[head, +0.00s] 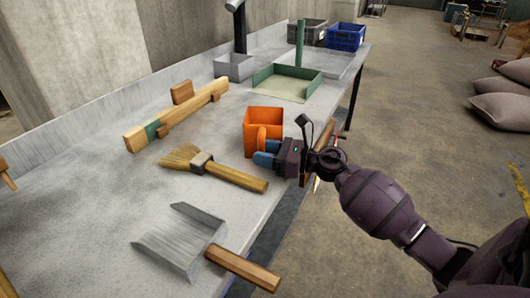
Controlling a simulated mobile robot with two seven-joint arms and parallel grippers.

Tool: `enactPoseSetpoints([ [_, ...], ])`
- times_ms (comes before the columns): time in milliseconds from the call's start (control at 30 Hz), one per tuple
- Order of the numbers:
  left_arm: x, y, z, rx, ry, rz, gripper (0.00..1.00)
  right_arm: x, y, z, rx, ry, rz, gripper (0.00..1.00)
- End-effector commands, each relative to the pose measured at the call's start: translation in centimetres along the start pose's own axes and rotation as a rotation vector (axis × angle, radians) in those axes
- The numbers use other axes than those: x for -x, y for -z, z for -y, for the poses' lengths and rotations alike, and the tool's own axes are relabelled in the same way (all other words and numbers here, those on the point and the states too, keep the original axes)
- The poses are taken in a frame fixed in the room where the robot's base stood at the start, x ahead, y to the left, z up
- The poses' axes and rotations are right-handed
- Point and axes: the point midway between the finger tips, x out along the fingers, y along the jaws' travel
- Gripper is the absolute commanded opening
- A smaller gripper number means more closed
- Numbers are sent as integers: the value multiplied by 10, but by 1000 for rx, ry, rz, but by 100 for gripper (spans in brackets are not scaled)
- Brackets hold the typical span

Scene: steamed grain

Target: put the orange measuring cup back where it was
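The orange measuring cup (263,115) is box-shaped and upright at the grey table's right side, with its handle (262,136) toward me. My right gripper (263,154) has blue fingertips and is at the lower end of this handle. The fingers overlap the handle in the picture, and I cannot tell whether they are closed on it. The cup's underside is hidden, so I cannot tell whether it touches the table. My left gripper is out of view.
A brush (235,176) and a metal dustpan (180,238) lie nearer me on the table (95,200). A wooden beam (180,113) lies at the left. A green tray (287,84) and a grey box (233,67) stand behind the cup. Dark and blue crates (346,37) are farther back.

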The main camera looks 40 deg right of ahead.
Motion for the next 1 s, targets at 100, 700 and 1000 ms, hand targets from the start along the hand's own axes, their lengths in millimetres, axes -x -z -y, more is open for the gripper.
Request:
enactPoseSetpoints([
  [100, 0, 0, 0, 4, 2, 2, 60, 0, 0, 0, 0, 0, 0, 45],
  [700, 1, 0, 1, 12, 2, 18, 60, 67, -4, 0, -1, 3, -1, 45],
  [1000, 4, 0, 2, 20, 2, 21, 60, 111, -4, 0, 0, 1, 0, 45],
])
